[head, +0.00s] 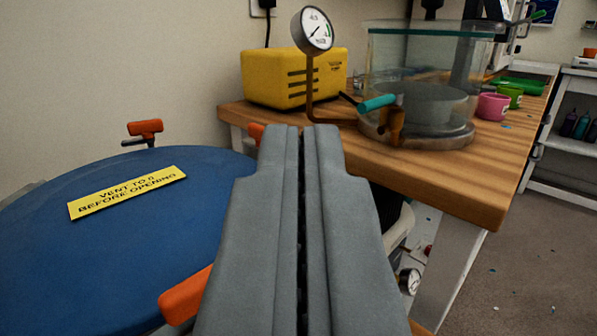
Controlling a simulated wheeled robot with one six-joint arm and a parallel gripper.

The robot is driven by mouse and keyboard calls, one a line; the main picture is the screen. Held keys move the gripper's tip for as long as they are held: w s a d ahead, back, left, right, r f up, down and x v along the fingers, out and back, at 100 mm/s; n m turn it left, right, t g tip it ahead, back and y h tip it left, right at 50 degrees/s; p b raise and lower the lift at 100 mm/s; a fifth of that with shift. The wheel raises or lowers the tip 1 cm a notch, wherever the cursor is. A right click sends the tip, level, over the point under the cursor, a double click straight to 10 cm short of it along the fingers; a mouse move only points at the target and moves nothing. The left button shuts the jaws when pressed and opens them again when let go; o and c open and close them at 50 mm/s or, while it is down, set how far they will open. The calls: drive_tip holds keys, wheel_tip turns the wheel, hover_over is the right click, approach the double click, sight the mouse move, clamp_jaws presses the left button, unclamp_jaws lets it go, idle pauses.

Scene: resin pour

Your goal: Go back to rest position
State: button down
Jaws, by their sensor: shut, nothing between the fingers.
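My gripper (304,130) is in the lower middle of the head view, pointing away from me. Its two grey fingers lie side by side with only a thin dark line between them, shut and empty. The fingertips overlap the near edge of a wooden bench (478,192) in the picture. I cannot tell how far they are from it. The fingers hide part of the bench front and part of the blue lid.
Left is a round blue lid (110,255) with a yellow label (127,192) and orange clamps (145,128). On the bench stand a yellow box (290,78), a pressure gauge (312,30), a clear chamber (420,75), a pink cup (492,106). Floor (540,255) at right is mostly clear.

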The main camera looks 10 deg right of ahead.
drive_tip(key=s+a+r+g, duration=0.1)
drive_tip(key=s+a+r, duration=0.45)
drive_tip(key=s, duration=0.25)
drive_tip(key=s+a+r, duration=0.4)
drive_tip(key=s+a, duration=0.3)
drive_tip(key=s, duration=0.1)
drive_tip(key=s+a+r+n+y, duration=0.1)
drive_tip(key=s+a, duration=0.4)
drive_tip(key=s, duration=0.5)
drive_tip(key=s+a+r+n+g+y, duration=0.1)
drive_tip(key=s+a, duration=0.4)
drive_tip(key=s, duration=0.5)
drive_tip(key=shift+s+g+y, duration=0.2)
drive_tip(key=shift+g+y, duration=0.1)
drive_tip(key=shift+y, duration=0.3)
drive_tip(key=c, duration=2.1)
unclamp_jaws()
